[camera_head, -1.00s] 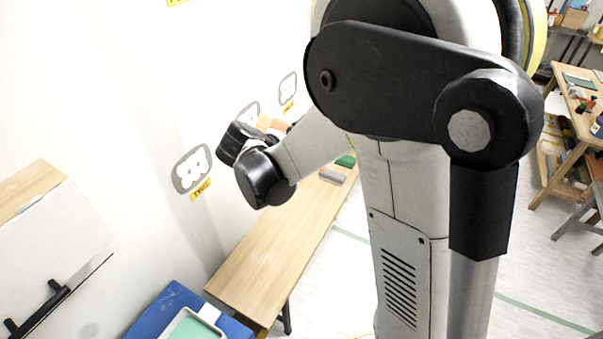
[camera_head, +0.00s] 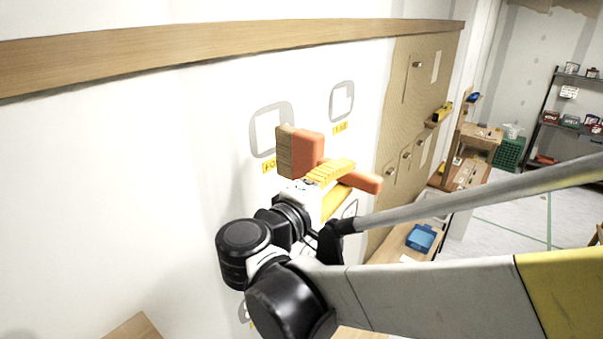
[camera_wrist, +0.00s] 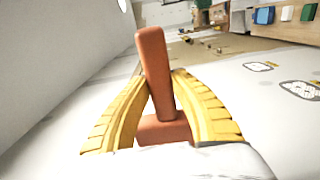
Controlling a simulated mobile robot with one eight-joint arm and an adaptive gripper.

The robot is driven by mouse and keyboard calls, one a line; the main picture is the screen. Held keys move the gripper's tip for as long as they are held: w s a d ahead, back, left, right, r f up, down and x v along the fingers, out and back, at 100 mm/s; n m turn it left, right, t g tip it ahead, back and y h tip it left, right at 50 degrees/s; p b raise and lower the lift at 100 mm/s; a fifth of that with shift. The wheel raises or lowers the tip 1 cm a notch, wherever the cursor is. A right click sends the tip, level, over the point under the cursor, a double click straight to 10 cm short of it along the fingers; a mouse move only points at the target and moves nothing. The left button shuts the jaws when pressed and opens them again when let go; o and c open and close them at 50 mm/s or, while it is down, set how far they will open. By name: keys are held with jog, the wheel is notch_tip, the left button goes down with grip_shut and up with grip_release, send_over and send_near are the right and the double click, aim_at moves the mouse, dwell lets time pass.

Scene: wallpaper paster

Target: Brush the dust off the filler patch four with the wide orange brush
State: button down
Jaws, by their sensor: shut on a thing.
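The wide orange brush (camera_head: 308,150) has a broad block with tan bristles and an orange handle. My gripper (camera_head: 335,186), with yellow ribbed fingers, is shut on it. The bristles face left towards the white wall, just in front of filler patch four (camera_head: 257,130), a grey rounded outline with a white middle and a partly hidden yellow label. The brush covers the patch's lower right; I cannot tell whether the bristles touch it or whether dust lies on it. In the wrist view the brush handle (camera_wrist: 154,65) stands between the fingers.
Another patch (camera_head: 342,100) with a yellow label is further right on the wall. A wooden rail (camera_head: 200,52) runs above. A pegboard (camera_head: 415,110), a blue tray (camera_head: 421,238) and shelves lie to the right. More patches (camera_wrist: 298,89) show in the wrist view.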

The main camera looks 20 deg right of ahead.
aim_at(305, 162)
jog(key=shift+r, duration=0.25)
jog(key=shift+s+f, duration=0.1)
jog(key=shift+w+a+b, duration=0.6)
jog(key=shift+w+a, duration=0.4)
jog(key=shift+w, duration=0.35)
jog(key=shift+w+a+b, duration=0.6)
jog(key=shift+w+a, duration=0.4)
jog(key=shift+w, duration=0.3)
jog(key=shift+w+a, duration=0.7)
jog(key=shift+w, duration=0.3)
dwell(0.3)
jog(key=shift+x, duration=7.75)
jog(key=v, duration=0.7)
jog(key=shift+s+a, duration=0.25)
jog(key=shift+a, duration=0.05)
